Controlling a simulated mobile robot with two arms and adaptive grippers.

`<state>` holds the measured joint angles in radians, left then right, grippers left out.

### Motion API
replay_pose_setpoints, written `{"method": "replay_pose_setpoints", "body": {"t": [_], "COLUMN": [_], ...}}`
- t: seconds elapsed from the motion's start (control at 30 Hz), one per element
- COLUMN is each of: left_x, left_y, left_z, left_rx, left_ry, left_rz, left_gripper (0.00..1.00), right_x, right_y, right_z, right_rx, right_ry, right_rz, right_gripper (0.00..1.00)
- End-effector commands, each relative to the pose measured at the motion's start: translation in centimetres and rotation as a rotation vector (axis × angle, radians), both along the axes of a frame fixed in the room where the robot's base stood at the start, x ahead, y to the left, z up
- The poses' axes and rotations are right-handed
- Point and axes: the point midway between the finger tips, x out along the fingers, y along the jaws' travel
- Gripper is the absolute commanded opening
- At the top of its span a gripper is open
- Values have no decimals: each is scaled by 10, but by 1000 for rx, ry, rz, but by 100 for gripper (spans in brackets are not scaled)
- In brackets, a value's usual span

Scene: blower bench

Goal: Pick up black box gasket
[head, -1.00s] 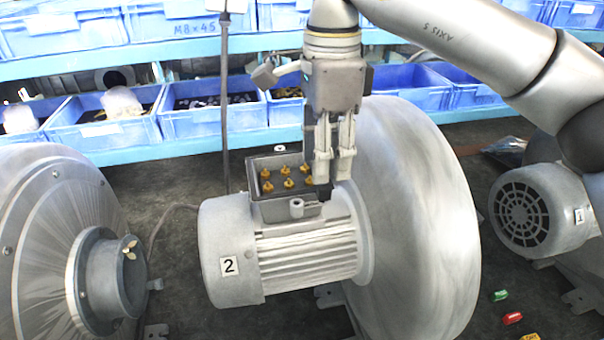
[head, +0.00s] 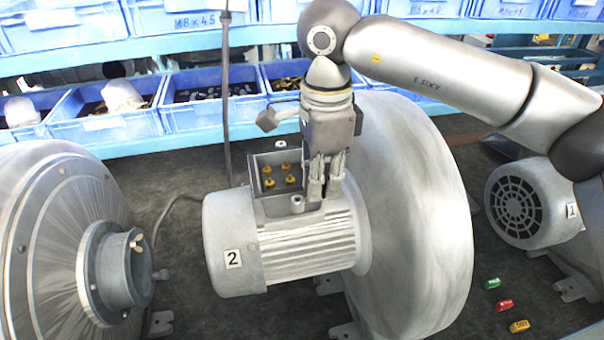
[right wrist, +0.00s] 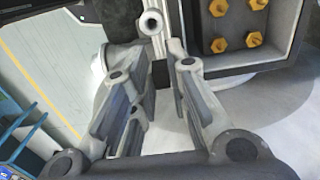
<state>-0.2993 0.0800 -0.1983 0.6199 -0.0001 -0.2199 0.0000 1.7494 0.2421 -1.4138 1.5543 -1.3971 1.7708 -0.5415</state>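An open terminal box (head: 254,198) sits on top of the grey motor marked 2 (head: 285,250), with several brass terminals (head: 279,177) inside. A dark edge runs along the box rim; I cannot tell whether it is the black box gasket. The right wrist view shows part of the box (right wrist: 277,66) and its brass terminals (right wrist: 235,30) at the upper right. My right gripper (head: 324,196) points down at the box's right side, low over the motor. My left gripper is out of view.
A large blower housing (head: 425,220) stands just right of the gripper. Another blower (head: 50,235) is at the left, and motor 1 (head: 520,205) at the right. Blue bins (head: 105,130) line the back shelf. Green (head: 491,283), red (head: 503,305) and yellow (head: 519,326) pieces lie at the lower right.

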Motion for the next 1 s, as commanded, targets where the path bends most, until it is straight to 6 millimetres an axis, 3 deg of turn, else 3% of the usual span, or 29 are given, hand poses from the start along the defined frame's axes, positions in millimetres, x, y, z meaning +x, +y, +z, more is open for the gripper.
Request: {"method": "replay_pose_setpoints", "body": {"t": [0.1, 0.57, 0.73, 1.0], "left_x": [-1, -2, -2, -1], "left_y": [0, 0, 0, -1], "left_z": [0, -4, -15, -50], "left_rx": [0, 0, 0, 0], "left_ry": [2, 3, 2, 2], "left_rz": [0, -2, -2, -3], "left_gripper": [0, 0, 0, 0], "right_x": [0, 1, 0, -48], "right_y": [0, 1, 0, -20], "right_z": [0, 9, 32, 89], "right_rx": [0, 1, 2, 2], "right_ry": [0, -4, -5, -8], "right_rz": [0, -1, -1, 1], "right_gripper": [0, 0, 0, 0]}}
